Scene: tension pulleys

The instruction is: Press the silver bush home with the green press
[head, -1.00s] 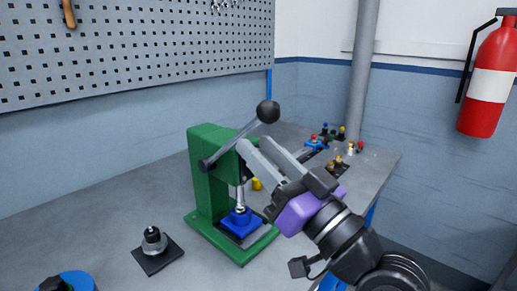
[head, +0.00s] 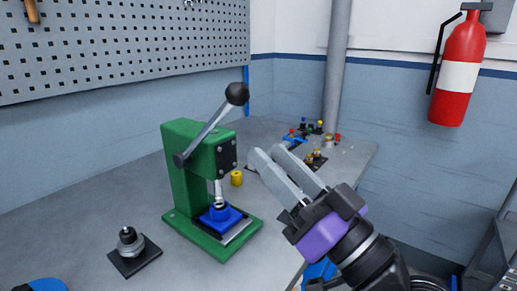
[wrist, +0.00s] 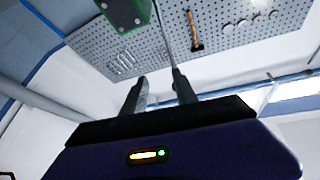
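The green press (head: 185,175) stands on the bench; its lever slants up to the right, ending in a black ball knob (head: 237,94). A blue block (head: 222,216) sits on the press base under the silver ram (head: 218,188). A small silver ring, apparently the silver bush (head: 220,204), shows on top of the block; how deep it sits cannot be told. My gripper (head: 266,150) is right of the press head, clear of the lever, its two grey fingers apart and empty. The wrist view shows the fingers (wrist: 158,85) apart, with part of the green press head (wrist: 127,12) above them.
A dark plate with a silver and black post (head: 129,240) lies left of the press. Several small coloured parts (head: 312,135) crowd the far right of the bench. A grey pole (head: 337,70) rises behind.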

